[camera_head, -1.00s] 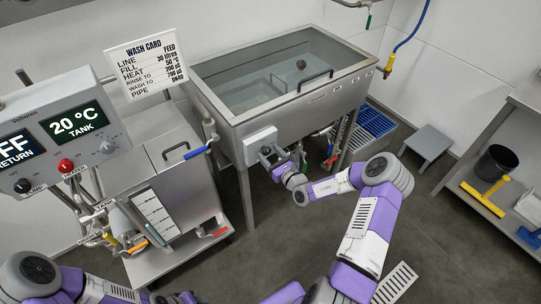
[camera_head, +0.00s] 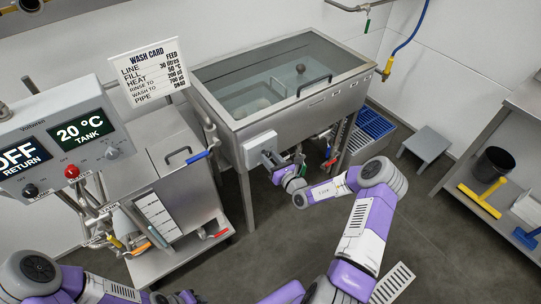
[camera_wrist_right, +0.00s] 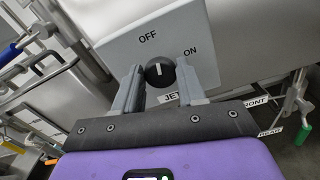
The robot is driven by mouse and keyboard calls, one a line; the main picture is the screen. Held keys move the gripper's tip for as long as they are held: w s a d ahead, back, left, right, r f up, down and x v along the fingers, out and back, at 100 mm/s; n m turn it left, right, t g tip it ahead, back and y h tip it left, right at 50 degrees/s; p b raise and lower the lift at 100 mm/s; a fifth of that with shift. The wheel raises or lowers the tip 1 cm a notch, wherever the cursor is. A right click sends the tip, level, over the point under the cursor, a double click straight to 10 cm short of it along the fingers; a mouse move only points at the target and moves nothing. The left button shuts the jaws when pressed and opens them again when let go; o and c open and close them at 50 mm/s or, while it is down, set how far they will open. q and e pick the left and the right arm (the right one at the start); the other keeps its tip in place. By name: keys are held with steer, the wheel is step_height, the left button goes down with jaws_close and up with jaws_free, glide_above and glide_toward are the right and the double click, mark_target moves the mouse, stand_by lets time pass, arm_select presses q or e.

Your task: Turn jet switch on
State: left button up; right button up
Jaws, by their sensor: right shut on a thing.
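The jet switch is a black round knob (camera_wrist_right: 159,71) with a white pointer line, on a light grey box (camera_head: 260,149) at the tank's front left corner. In the right wrist view the box carries the words OFF and ON, and a partly hidden label starting "JET" below. The pointer stands near upright, between the two words. My right gripper (camera_wrist_right: 159,83) is shut on the knob, one finger at each side. In the head view the right gripper (camera_head: 270,159) reaches the box, and the knob is hidden there. My left arm shows at the lower left; its fingers are out of frame.
The glass-topped steel tank (camera_head: 228,106) stands behind the box. A control panel (camera_head: 62,146) reads OFF RETURN and 20 °C TANK. A smaller cabinet (camera_head: 180,178) with a blue-handled lever is to the left. Pipes and a red valve handle (camera_head: 331,163) sit under the tank.

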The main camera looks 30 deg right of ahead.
steer(key=m+p, duration=0.3)
steer(key=shift+m, duration=0.3)
steer(key=m+p, duration=0.2)
steer(key=m, duration=0.1)
steer(key=shift+m, duration=0.3)
steer(key=m+p, duration=0.1)
steer(key=m, duration=0.2)
steer(key=shift+d+f+m, duration=0.1)
steer(key=shift+m, duration=0.3)
steer(key=shift+f+m+p, duration=0.15)
steer(key=shift+m+p, duration=0.3)
steer(key=shift+m, duration=1.65)
steer(key=o, duration=1)
